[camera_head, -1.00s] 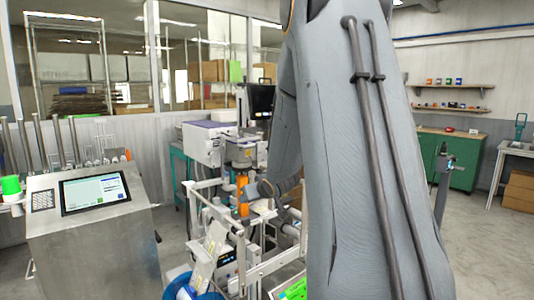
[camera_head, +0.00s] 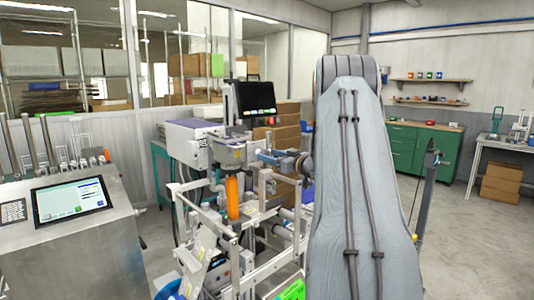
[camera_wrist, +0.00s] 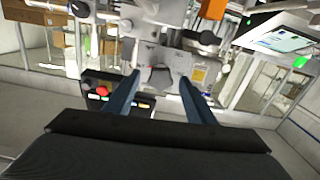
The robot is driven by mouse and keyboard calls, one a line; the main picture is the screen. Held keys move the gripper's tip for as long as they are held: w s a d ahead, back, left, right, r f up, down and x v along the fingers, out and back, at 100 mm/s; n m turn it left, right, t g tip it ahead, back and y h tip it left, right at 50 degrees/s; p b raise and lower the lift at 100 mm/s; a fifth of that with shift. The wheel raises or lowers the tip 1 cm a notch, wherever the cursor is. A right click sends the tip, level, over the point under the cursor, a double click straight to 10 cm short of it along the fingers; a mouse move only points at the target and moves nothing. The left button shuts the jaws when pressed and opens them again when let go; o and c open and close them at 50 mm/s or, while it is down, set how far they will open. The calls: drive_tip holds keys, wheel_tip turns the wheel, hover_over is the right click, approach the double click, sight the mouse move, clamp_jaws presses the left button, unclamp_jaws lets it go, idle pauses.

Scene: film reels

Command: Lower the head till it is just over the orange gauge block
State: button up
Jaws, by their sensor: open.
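The orange gauge block (camera_head: 233,198) stands upright on the white-framed machine, left of my arm. A grey head (camera_head: 229,154) sits directly above it; the exact gap is too small to tell. My gripper (camera_head: 268,157) is to the right of the head, at about its height. In the wrist view, my gripper (camera_wrist: 160,82) has two blue fingers spread apart. A dark grey knob (camera_wrist: 160,77) appears between the fingertips, in front of a light plate; I cannot tell if they touch it. An orange piece (camera_wrist: 213,9) shows at the top edge there.
A metal console with a screen (camera_head: 70,200) stands at the left. A dark monitor (camera_head: 254,98) and cardboard boxes (camera_head: 283,132) are behind the machine. Green cabinets (camera_head: 412,148) stand at the back right. Open floor lies to the right of my arm.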

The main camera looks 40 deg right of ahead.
drive_tip(key=shift+w+a, duration=0.1)
drive_tip(key=shift+w, duration=1)
drive_tip(key=c, duration=1)
drive_tip(key=shift+c, duration=0.2)
drive_tip(key=shift+n, duration=0.3)
